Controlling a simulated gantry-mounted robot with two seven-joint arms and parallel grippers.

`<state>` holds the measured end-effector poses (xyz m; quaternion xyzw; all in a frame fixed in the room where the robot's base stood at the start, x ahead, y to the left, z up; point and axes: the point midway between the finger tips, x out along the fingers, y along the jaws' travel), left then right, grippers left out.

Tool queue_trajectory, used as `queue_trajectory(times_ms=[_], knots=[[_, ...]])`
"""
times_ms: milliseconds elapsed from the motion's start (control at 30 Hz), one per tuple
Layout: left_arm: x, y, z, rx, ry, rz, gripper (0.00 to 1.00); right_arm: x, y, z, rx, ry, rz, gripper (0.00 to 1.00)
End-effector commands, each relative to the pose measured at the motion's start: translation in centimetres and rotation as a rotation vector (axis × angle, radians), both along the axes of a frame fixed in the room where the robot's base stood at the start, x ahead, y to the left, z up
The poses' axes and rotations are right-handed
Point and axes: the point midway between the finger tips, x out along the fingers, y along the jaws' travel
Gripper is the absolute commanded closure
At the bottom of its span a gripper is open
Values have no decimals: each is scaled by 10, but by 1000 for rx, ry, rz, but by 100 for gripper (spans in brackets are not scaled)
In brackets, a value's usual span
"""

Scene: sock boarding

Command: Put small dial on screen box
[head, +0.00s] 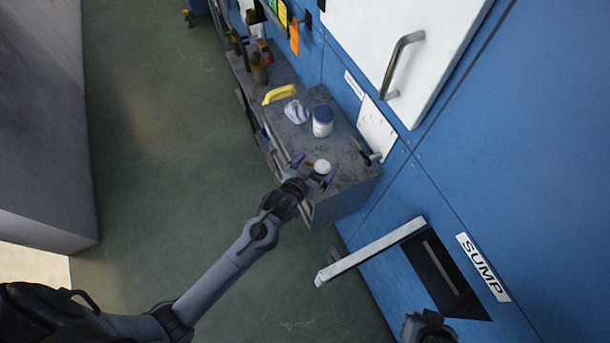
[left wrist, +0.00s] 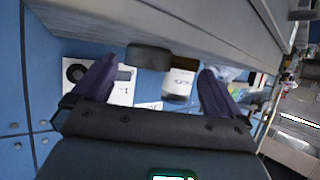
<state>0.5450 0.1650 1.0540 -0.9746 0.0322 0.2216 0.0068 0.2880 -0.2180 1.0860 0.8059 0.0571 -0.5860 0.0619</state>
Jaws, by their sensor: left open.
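A small round dial (head: 322,166) with a white face sits near the front end of the grey box top (head: 345,152). I take this grey box on the blue wall to be the screen box; no screen shows. My left gripper (head: 313,170) is open, with its purple fingers on either side of the dial. In the left wrist view, a dark short cylinder (left wrist: 150,57), apparently the dial's side, stands between the spread fingers (left wrist: 150,88). I cannot tell whether a finger touches it. A dark part at the bottom edge of the head view may belong to my right arm; its jaws cannot be made out.
A white flap (head: 371,250) juts out beside the SUMP label (head: 482,267). Open green floor (head: 170,130) lies left.

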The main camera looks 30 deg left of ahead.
Motion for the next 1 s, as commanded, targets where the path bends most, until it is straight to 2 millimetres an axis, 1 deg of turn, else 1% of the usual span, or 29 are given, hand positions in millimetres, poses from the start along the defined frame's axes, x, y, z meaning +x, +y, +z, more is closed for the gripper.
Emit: queue_trajectory(times_ms=[167, 400, 500, 633, 800, 933, 1000], knots=[[-23, 2, 8, -1, 4, 0, 0, 0, 0, -1, 0, 0, 0, 100], [-63, 4, 27, 0, 4, 0, 0, 0, 0, -3, 0, 1, 1, 100], [-78, 5, 35, 1, 3, -1, 0, 0, 0, -4, -1, 1, 1, 100], [-93, 6, 42, 0, 3, 0, 0, 0, 0, -5, -2, 1, 2, 100], [-103, 7, 48, 1, 4, 0, 0, 0, -1, -5, -3, 1, 2, 100], [-111, 9, 47, 1, 46, -8, 0, 0, -1, -5, -3, 1, 1, 100], [-119, 10, 43, 2, 104, -21, 0, 0, -1, -5, -3, 1, 1, 100]])
